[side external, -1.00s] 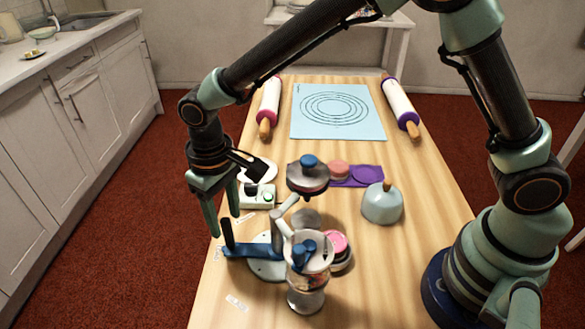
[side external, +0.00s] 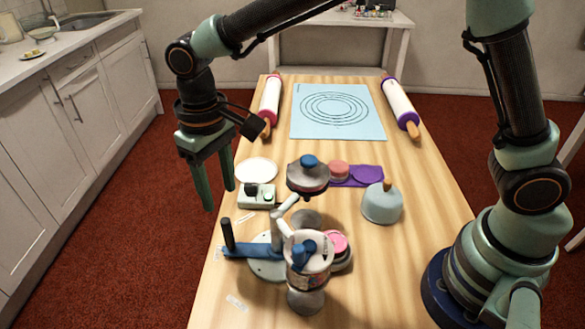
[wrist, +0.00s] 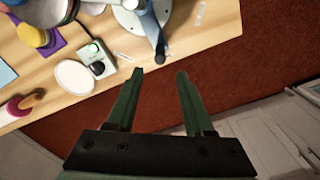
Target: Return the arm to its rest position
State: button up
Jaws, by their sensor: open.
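My gripper (side external: 218,198) hangs at the left edge of the wooden table, with its green fingers pointing down and apart. In the wrist view my gripper (wrist: 160,74) is open, with nothing between the fingers. It is beyond the table edge, above the red floor. The blue crank arm (side external: 250,251) with its black upright handle (side external: 228,235) is on the turntable device below and to the right of my gripper, apart from it. The handle tip also shows just beyond the fingers in the wrist view (wrist: 163,46).
A small control box (side external: 257,196) and a white disc (side external: 256,171) lie near the table's left edge. Rolling pins (side external: 270,100) (side external: 400,105) flank a blue mat (side external: 307,130). A domed cover (side external: 382,206) stands at right. Red floor (side external: 120,230) is clear at left.

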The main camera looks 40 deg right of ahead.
jog(key=shift+d, duration=0.1)
jog(key=s+d+r+m+t, duration=0.1)
jog(key=s+d+r+t, duration=0.1)
jog(key=d, duration=0.6)
jog(key=s+d+r+m+t, duration=0.1)
jog(key=s+d+r, duration=0.3)
jog(key=d, duration=0.4)
jog(key=s+d+r+m+t, duration=0.1)
jog(key=s+d+r+t, duration=0.1)
jog(key=d, duration=0.7)
jog(key=shift+s+r+t, duration=0.3)
jog(key=shift+s+r, duration=0.45)
